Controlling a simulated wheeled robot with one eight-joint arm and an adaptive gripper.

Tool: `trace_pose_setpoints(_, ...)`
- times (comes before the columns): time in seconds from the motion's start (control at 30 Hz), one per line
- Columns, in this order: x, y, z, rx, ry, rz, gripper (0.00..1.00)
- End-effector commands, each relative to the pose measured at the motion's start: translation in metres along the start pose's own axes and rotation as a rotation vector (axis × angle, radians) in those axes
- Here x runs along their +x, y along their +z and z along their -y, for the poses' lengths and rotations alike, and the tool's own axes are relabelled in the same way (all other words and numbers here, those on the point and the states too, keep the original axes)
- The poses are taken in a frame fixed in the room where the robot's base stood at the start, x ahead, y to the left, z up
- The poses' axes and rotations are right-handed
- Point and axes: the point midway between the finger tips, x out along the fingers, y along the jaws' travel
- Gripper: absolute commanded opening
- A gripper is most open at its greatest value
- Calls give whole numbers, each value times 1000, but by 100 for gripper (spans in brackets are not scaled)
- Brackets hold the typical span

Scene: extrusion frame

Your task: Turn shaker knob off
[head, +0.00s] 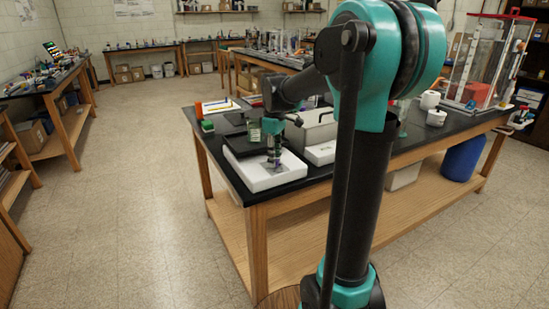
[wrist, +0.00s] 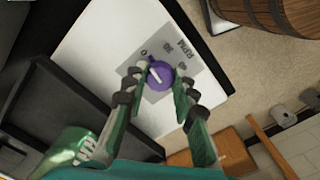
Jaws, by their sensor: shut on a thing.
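The shaker is a white box (head: 290,173) at the near left corner of the black-topped bench; its white face (wrist: 90,60) fills the upper left of the wrist view. A grey dial plate (wrist: 187,66) on it reads RPM with a 0 and other numbers. The purple knob (wrist: 160,84) sits on this plate and has a white pointer line; I cannot tell exactly which mark it points to. My gripper (wrist: 160,77) has one fingertip at each side of the knob and is shut on it. In the head view my gripper (head: 273,162) reaches down onto the white box.
A dark tray-like surface (wrist: 75,95) lies beside the white face. A wooden barrel (wrist: 262,12) shows at the wrist view's upper right. Open floor (head: 140,200) lies left of the bench.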

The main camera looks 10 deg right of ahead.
Motion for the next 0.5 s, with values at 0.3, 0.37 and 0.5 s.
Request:
trace_pose_setpoints(0.3,0,0,0,-126,1,0,0)
trace_pose_setpoints(0.37,0,0,0,-138,1,0,0)
trace_pose_setpoints(0.5,0,0,0,-151,1,0,0)
